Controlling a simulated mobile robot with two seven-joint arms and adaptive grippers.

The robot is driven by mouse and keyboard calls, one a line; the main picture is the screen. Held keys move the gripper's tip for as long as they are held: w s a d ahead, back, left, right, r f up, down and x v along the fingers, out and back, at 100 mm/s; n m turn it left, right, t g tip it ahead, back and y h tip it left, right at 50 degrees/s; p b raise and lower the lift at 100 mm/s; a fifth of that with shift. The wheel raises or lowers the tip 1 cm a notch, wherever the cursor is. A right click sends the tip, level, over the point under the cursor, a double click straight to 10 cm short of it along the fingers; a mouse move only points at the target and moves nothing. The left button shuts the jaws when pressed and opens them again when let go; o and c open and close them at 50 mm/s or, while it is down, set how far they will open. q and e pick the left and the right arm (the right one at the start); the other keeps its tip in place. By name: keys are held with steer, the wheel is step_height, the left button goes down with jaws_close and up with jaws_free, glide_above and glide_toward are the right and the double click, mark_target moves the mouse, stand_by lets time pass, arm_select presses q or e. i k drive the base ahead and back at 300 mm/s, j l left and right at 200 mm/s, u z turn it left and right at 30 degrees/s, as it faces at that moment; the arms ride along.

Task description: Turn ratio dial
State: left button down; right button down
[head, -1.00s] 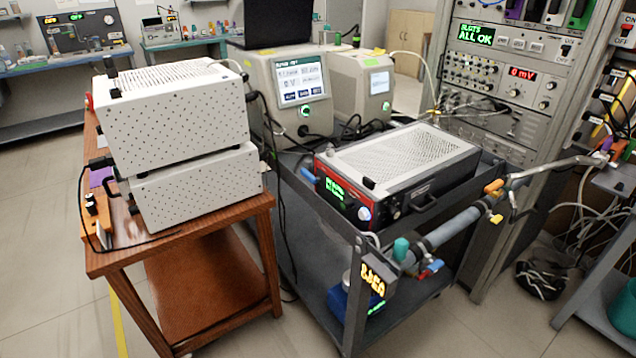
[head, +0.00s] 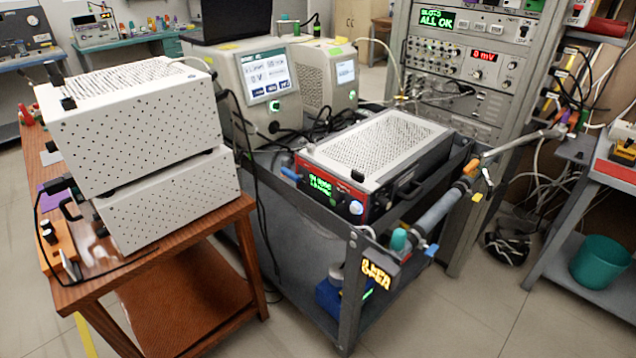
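A grey instrument with a perforated white top and a red-and-black front (head: 372,160) sits on the dark cart. Its front carries a green-lit display (head: 319,187), a pale knob (head: 356,208) and a small red part beside it. Two perforated white boxes (head: 135,135) are stacked on the wooden table, with their control side turned mostly away from me. A beige unit with a screen (head: 262,80) stands behind, with a green-lit round knob (head: 274,127). No label marks any of these as the ratio dial at this size. Neither of my grippers is in view.
The wooden table (head: 225,214) stands at the left and the dark cart (head: 300,255) in the middle. A pipe (head: 435,213) runs along the cart's right side. An instrument rack (head: 470,75) stands behind. A teal bucket (head: 600,262) is at right. The floor in front right is clear.

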mark_target(384, 201)
steer(key=i+l, duration=0.1)
steer(key=l, duration=0.25)
steer(key=i+l, duration=0.1)
steer(key=l, duration=0.3)
steer(key=i+l+z, duration=0.1)
steer(key=l, duration=0.25)
steer(key=i+l, duration=0.1)
steer(key=l, duration=0.3)
steer(key=i+l, duration=0.1)
steer(key=l, duration=0.25)
steer(key=i+l, duration=0.1)
steer(key=l, duration=0.25)
steer(key=z, duration=0.05)
